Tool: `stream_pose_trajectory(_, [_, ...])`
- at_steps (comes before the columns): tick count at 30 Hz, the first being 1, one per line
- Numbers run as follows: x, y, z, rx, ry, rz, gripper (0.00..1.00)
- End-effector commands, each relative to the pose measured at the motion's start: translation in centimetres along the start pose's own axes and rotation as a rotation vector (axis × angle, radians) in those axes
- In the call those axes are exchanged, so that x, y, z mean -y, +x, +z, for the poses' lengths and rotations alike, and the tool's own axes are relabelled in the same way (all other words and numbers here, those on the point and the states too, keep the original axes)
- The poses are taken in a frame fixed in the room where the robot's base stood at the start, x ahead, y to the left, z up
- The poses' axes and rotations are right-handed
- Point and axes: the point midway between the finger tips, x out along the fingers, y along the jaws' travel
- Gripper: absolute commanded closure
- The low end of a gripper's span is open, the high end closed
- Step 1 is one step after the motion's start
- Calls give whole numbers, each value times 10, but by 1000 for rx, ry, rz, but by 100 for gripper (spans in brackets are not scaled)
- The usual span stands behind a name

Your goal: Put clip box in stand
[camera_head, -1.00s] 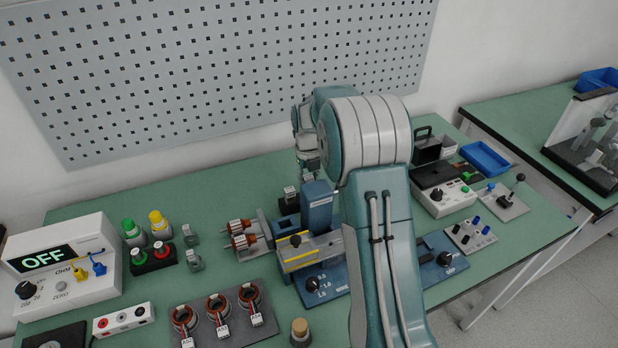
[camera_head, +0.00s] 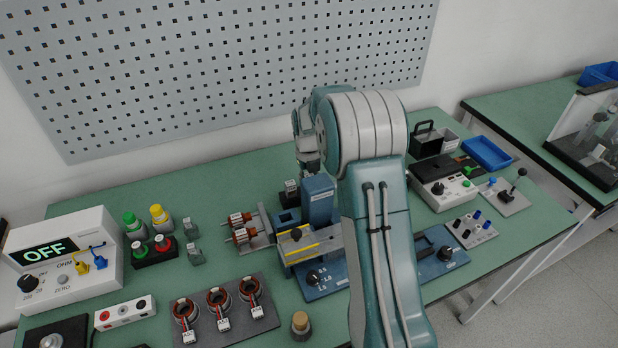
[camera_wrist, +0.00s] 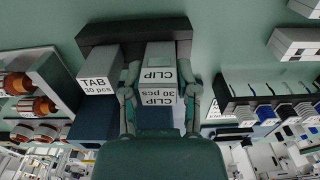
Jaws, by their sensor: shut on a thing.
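The clip box (camera_wrist: 160,72), a grey box labelled CLIP 30 pcs, is between the two fingers of my gripper (camera_wrist: 163,90) in the wrist view. My gripper is shut on it. The dark stand (camera_wrist: 125,32) shows as a long bar at the top of that view. The clip box's far end meets the bar in the picture; I cannot tell whether it is fully seated. A tab box (camera_wrist: 97,75) is beside it on the left, at the same bar. In the head view my gripper (camera_head: 310,163) is partly hidden behind my arm, and the clip box is not clear.
A blue upright machine (camera_head: 318,200) stands close to my gripper. Stators (camera_head: 218,302), rotors (camera_head: 240,225), a meter (camera_head: 65,262) and a control box (camera_head: 440,185) occupy the green bench. Clear bench lies at the back left, below the pegboard (camera_head: 200,70).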

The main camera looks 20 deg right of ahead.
Motion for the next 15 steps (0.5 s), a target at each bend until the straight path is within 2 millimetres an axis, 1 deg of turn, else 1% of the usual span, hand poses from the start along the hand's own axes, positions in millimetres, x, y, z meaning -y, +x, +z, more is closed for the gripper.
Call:
stream_pose_trajectory(1, [-2,3,0,-3,-1,4,100])
stream_pose_trajectory(7, [-3,9,0,-2,-1,4,100])
stream_pose_trajectory(14, [-4,10,0,-2,-2,4,100])
stream_pose_trajectory(15, [-4,10,0,-2,-2,3,43])
